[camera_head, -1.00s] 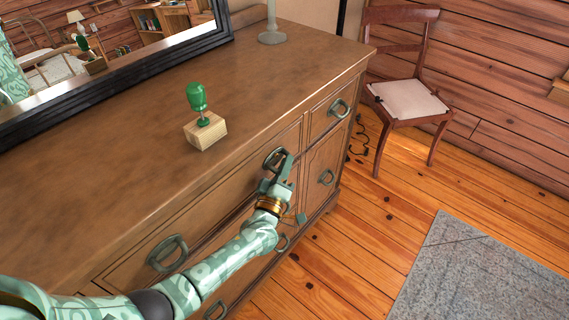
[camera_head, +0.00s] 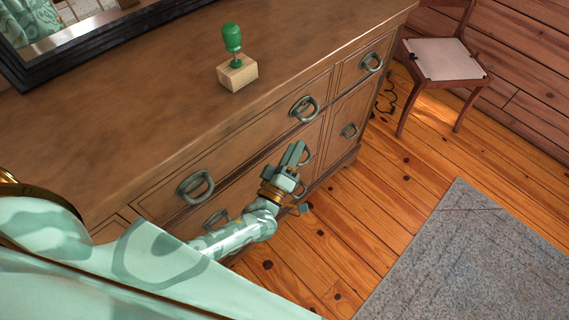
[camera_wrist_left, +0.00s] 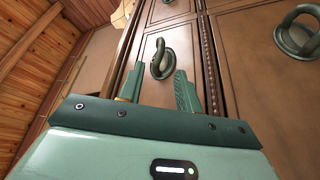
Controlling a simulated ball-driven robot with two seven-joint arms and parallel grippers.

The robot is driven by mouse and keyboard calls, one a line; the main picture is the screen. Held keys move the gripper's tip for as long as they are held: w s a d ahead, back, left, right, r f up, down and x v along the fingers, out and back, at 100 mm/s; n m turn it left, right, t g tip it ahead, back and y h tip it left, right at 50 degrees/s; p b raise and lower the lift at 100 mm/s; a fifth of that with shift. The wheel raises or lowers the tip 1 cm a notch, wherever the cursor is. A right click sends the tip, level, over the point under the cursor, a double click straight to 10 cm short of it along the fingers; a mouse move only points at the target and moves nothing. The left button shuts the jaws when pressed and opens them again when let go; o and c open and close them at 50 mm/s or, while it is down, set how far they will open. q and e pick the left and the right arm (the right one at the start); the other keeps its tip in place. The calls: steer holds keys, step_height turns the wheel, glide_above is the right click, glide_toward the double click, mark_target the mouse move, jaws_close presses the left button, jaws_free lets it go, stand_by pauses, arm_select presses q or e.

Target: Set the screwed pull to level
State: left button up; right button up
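The upper middle drawer pull (camera_head: 305,108) is a dark grey-green ring handle on the brown dresser (camera_head: 120,130). It stands bare, roughly in line with the drawer's edge; I cannot tell whether it is exactly level or which pull the task means. My left gripper (camera_head: 297,150) is just below it, in front of the dresser, clear of that pull. In the left wrist view its two fingers (camera_wrist_left: 160,90) are apart and empty, with a pull (camera_wrist_left: 160,58) ahead between them and another pull (camera_wrist_left: 297,38) at right. My right gripper is not in view.
A green-handled object (camera_head: 232,42) stands in a wooden block (camera_head: 238,73) on top. A chair (camera_head: 444,60) and grey rug (camera_head: 465,255) lie right, with open floor between.

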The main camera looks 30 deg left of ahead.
arm_select(q)
steer(key=v, duration=0.5)
steer(key=shift+w, duration=0.1)
stand_by(0.3)
